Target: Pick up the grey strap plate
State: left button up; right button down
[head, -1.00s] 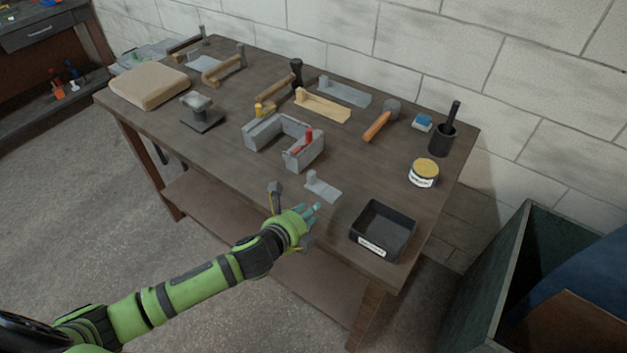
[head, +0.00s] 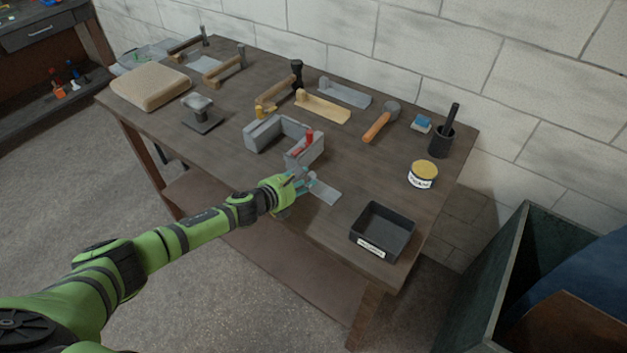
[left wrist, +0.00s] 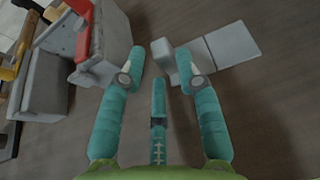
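The grey strap plate (head: 325,193), a flat piece with a raised tab at one end, lies on the bench near the front edge. It also shows in the left wrist view (left wrist: 232,45). My left gripper (head: 308,182) is at its tab end and hides part of it in the head view. In the left wrist view the teal fingers (left wrist: 165,68) are spread, with the tab between the tips, closer to the right finger. Contact cannot be told. My right gripper is not in view.
A grey U-shaped block (head: 262,137) with a red clamp (head: 304,145) stands close beside my left fingers. A black tray (head: 383,231) is to the right, with a yellow-lidded tin (head: 423,174) behind it. A longer grey plate (head: 345,93) lies at the back.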

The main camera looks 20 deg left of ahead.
pick_arm(q)
jog(key=shift+x, duration=0.85)
grip_shut()
